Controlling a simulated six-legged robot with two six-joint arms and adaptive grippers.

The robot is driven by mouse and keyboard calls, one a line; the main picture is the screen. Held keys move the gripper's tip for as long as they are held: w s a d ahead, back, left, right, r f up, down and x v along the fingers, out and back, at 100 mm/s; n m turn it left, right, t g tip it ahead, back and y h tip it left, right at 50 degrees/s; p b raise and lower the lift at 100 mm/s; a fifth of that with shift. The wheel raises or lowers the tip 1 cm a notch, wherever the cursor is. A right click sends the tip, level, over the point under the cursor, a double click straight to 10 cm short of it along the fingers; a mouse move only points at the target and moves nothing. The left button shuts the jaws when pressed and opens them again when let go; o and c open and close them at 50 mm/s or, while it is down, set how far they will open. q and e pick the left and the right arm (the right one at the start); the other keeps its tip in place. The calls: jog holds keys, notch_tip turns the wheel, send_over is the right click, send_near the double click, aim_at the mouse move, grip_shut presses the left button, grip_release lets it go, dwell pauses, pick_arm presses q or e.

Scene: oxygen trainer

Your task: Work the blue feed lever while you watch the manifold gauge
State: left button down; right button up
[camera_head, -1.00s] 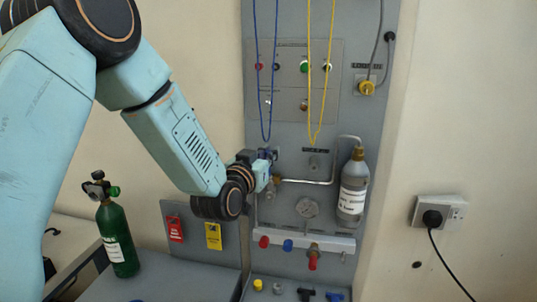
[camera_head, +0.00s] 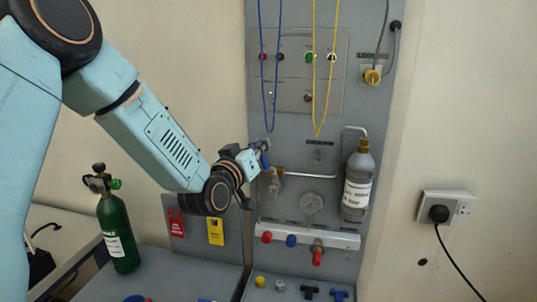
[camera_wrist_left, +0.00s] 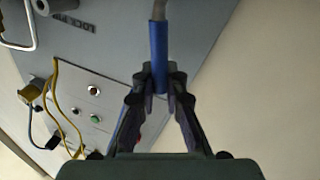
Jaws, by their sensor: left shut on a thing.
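The blue feed lever (camera_head: 265,161) is on the grey panel, left of the steel pipe. My left gripper (camera_head: 258,155) is at the lever, partly covering it. In the left wrist view the blue lever sleeve (camera_wrist_left: 158,42) runs down between the two dark fingers, and the gripper (camera_wrist_left: 158,80) is shut on its end. The round manifold gauge (camera_head: 311,203) faces out below and right of the lever; its needle is too small to read. My right gripper is not in view.
A grey bottle (camera_head: 358,185) hangs right of the gauge. Red and blue knobs (camera_head: 291,240) line the white manifold bar below. Blue cord (camera_head: 263,95) and yellow cord (camera_head: 315,100) loops hang above. A green cylinder (camera_head: 117,235) stands at left.

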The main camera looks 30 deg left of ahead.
pick_arm(q)
jog(key=shift+s+a+f+n+b, duration=0.2)
jog(key=shift+a+f+n+b, duration=0.3)
jog(key=shift+n, duration=0.3)
jog(key=shift+r, duration=0.15)
jog(key=c, duration=1.8)
grip_release()
jog(key=o, duration=0.4)
jog(key=shift+s+a+r, duration=0.1)
jog(key=shift+s+r, duration=0.05)
jog(key=shift+s, duration=0.05)
jog(key=shift+o, duration=0.2)
jog(key=shift+w, duration=0.1)
jog(key=shift+w, duration=0.1)
